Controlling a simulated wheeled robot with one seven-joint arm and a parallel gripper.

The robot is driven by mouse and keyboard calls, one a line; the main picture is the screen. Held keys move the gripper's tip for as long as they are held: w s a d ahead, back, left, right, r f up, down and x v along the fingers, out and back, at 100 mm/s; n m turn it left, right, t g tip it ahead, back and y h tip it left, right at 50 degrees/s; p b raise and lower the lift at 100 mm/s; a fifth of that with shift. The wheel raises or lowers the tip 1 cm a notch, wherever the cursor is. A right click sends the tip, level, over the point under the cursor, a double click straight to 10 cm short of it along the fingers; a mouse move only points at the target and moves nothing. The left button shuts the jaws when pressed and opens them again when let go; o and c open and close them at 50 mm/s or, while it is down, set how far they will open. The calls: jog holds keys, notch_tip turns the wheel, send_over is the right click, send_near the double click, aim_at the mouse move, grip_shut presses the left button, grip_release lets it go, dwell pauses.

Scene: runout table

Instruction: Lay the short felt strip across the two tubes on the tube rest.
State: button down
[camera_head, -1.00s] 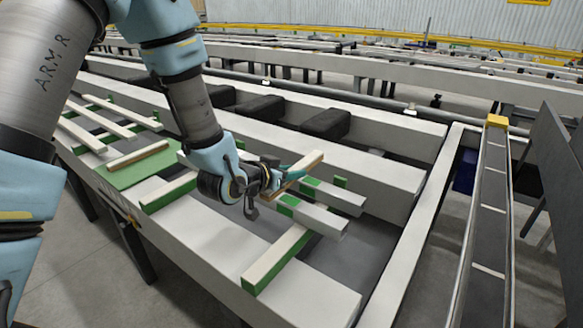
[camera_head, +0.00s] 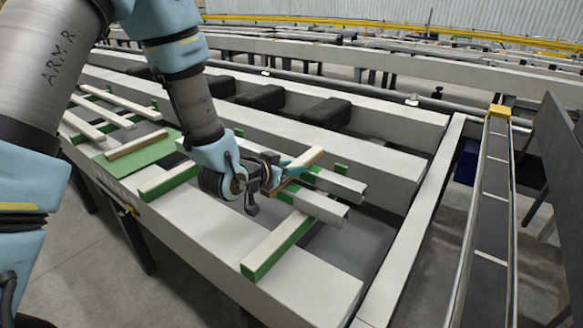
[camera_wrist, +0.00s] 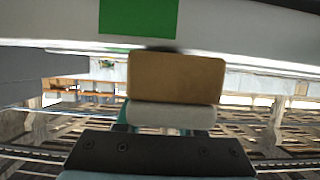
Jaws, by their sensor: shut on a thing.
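My gripper (camera_head: 285,172) is shut on a short strip (camera_head: 304,158), pale on top and tan on the side. In the wrist view the strip (camera_wrist: 176,77) shows its tan face between the teal fingers. The two pale tubes (camera_head: 341,187) (camera_head: 318,206) lie side by side on the green-edged tube rest (camera_head: 272,250). The strip lies crosswise over the tubes' left parts in the head view, at or just above them; I cannot tell whether it touches. My gripper hides the tubes' left ends.
A green mat (camera_head: 150,165) to the left carries another pale strip (camera_head: 136,144). More pale bars (camera_head: 102,112) on green supports lie at the far left. Black blocks (camera_head: 326,113) sit in the channel behind. A narrow conveyor (camera_head: 487,210) stands at the right.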

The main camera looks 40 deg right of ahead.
jog(key=shift+f+b, duration=0.3)
jog(key=shift+f, duration=0.1)
jog(key=shift+c, duration=2.2)
grip_release()
jog(key=v, duration=0.3)
jog(key=p+v, duration=0.1)
jog(key=v, duration=0.1)
jog(key=p+v, duration=0.1)
jog(key=v, duration=0.2)
jog(key=shift+a+r, duration=0.2)
jog(key=shift+r, duration=0.2)
jog(key=shift+p, duration=0.55)
jog(key=p, duration=0.2)
jog(key=a+p, duration=0.1)
jog(key=p, duration=0.1)
jog(key=shift+s+r+p, duration=0.1)
jog(key=shift+r+p, duration=0.2)
jog(key=a+p, duration=0.1)
jog(key=p, duration=0.2)
jog(key=shift+s, duration=0.2)
jog(key=shift+a+f, duration=0.1)
